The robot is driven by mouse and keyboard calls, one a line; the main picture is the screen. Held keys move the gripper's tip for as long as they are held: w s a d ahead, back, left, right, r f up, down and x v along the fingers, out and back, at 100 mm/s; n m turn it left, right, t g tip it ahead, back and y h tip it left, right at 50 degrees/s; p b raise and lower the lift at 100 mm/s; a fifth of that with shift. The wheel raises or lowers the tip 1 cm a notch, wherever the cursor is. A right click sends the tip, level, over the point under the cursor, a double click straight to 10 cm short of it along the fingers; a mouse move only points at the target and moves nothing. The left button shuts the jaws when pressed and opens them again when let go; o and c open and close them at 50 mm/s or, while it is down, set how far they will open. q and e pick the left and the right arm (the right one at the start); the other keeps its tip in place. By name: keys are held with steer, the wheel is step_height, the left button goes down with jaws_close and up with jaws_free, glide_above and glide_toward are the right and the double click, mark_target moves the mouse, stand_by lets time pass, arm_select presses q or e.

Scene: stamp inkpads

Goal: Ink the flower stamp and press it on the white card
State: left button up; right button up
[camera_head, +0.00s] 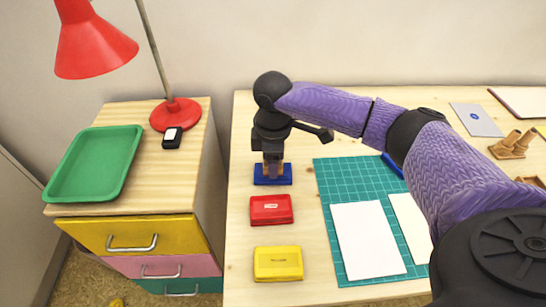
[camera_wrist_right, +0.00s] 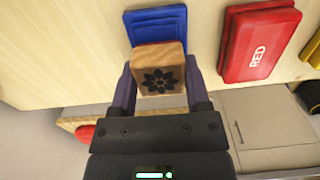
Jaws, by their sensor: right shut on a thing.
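My right gripper (camera_head: 272,172) points down at the blue inkpad (camera_head: 286,180). It is shut on the flower stamp, a wooden block (camera_wrist_right: 160,58) with a black flower on the face towards the right wrist camera. In that view the block overlaps the near edge of the blue inkpad (camera_wrist_right: 155,22); I cannot tell whether they touch. In the head view the fingers mostly hide the stamp. My left gripper is not in view.
A red inkpad (camera_head: 271,210) and a yellow inkpad (camera_head: 278,263) lie in front of the blue one. Wooden stamps (camera_head: 512,145) stand at the right. A drawer cabinet at the left carries a green tray (camera_head: 95,165) and a red lamp (camera_head: 175,114).

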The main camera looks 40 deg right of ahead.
steer(key=shift+f, duration=0.15)
arm_select(q)
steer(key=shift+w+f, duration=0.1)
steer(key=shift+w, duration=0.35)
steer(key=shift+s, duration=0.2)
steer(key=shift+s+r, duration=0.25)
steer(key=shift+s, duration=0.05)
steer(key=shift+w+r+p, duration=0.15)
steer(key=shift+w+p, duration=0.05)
steer(key=shift+p, duration=0.1)
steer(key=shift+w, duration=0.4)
arm_select(e)
steer(key=shift+f, duration=0.1)
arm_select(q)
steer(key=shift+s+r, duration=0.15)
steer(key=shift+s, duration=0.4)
